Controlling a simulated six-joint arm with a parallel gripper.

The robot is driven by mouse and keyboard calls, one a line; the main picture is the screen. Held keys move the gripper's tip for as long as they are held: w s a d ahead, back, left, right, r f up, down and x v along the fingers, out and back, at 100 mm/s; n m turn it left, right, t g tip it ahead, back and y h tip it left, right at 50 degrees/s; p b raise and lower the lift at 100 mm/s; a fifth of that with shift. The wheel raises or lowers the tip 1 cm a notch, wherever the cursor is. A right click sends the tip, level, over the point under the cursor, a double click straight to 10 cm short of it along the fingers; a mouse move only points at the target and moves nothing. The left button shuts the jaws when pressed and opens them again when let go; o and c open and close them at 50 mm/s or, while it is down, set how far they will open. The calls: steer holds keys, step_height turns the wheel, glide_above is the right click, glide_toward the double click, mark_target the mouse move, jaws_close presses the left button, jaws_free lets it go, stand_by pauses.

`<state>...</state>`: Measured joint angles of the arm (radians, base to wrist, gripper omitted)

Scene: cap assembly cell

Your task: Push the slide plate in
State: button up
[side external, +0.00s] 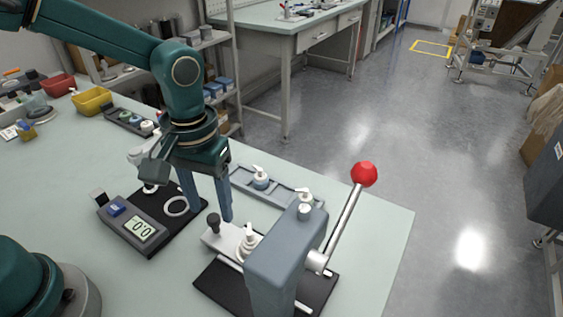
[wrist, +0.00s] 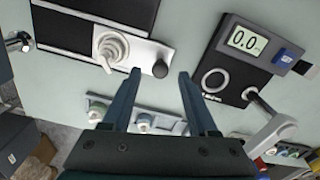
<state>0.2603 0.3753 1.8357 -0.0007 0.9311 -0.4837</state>
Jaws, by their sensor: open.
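The white slide plate (side external: 220,240) sticks out from the left side of the blue-grey press (side external: 285,250). It has a black knob (side external: 213,223) at its outer end and carries a white pump-top cap (side external: 248,241). In the wrist view the slide plate (wrist: 142,66) lies ahead, with the black knob (wrist: 160,69) at its right end. My gripper (side external: 208,215) is open and empty. In the wrist view my gripper's (wrist: 160,73) fingertips appear on either side of the knob. Whether they are level with it or above it, I cannot tell.
The press lever ends in a red ball (side external: 364,174). A scale (side external: 134,228) stands left of the press. A grey tray (side external: 280,192) with pump caps lies behind my gripper. Yellow (side external: 92,101) and red bins stand at the far left.

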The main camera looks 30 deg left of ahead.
steer(key=shift+f, duration=0.9)
jaws_close()
stand_by(0.8)
